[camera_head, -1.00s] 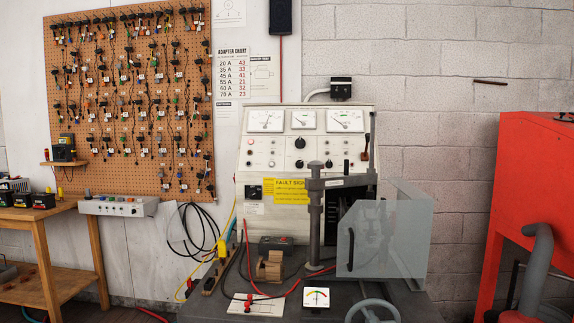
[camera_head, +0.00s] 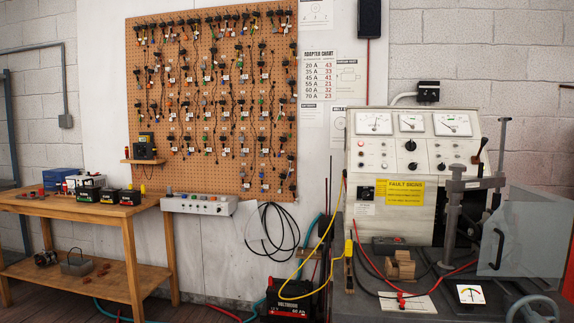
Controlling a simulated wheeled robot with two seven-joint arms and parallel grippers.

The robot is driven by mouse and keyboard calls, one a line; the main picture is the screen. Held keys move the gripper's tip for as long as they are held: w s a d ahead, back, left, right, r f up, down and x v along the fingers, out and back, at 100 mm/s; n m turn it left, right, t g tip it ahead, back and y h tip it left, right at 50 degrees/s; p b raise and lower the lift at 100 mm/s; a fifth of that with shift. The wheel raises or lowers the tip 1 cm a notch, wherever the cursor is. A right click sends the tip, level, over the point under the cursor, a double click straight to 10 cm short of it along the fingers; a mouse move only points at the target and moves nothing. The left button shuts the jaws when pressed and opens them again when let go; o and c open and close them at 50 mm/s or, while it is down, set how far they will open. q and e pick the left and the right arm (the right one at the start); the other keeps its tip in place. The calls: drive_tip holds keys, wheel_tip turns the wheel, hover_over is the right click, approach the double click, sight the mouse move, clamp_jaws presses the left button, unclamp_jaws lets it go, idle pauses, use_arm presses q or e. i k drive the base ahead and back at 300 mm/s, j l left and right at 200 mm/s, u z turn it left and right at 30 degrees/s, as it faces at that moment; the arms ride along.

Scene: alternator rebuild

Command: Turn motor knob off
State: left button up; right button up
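The test bench control panel (camera_head: 385,185) stands at the right, with three gauges along its top. A large black knob (camera_head: 410,145) sits at the panel's middle, below the gauges. Smaller dark knobs (camera_head: 441,167) sit lower on the right, and a lever (camera_head: 480,152) is at the panel's right edge. I cannot read which one is the motor knob, nor its setting. Neither of my grippers is in view.
A glass guard (camera_head: 525,235) and a clamp post (camera_head: 451,220) stand in front of the panel's right side. A battery (camera_head: 288,302) with cables is low in front. A wooden workbench (camera_head: 90,209) with batteries is at left, below a pegboard (camera_head: 215,105).

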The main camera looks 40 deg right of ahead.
sight(413, 166)
drive_tip(key=i+j+u, duration=0.25)
drive_tip(key=u, duration=0.15)
drive_tip(key=i+j+u, duration=0.25)
drive_tip(key=u, duration=0.15)
drive_tip(key=i+j+u, duration=0.1)
drive_tip(key=i+u, duration=0.3)
drive_tip(key=i+l+z, duration=0.25)
drive_tip(key=i+z, duration=0.6)
drive_tip(key=i, duration=0.15)
drive_tip(key=i+z, duration=0.45)
drive_tip(key=i+j+z, duration=0.85)
drive_tip(key=i, duration=0.15)
drive_tip(key=i+z, duration=0.35)
drive_tip(key=z, duration=0.15)
drive_tip(key=i+z, duration=0.3)
drive_tip(key=z, duration=0.15)
drive_tip(key=i+j+z, duration=0.25)
drive_tip(key=z, duration=0.25)
drive_tip(key=i+l+z, duration=0.1)
drive_tip(key=i+z, duration=0.85)
drive_tip(key=i+j+z, duration=0.3)
drive_tip(key=i+z, duration=0.15)
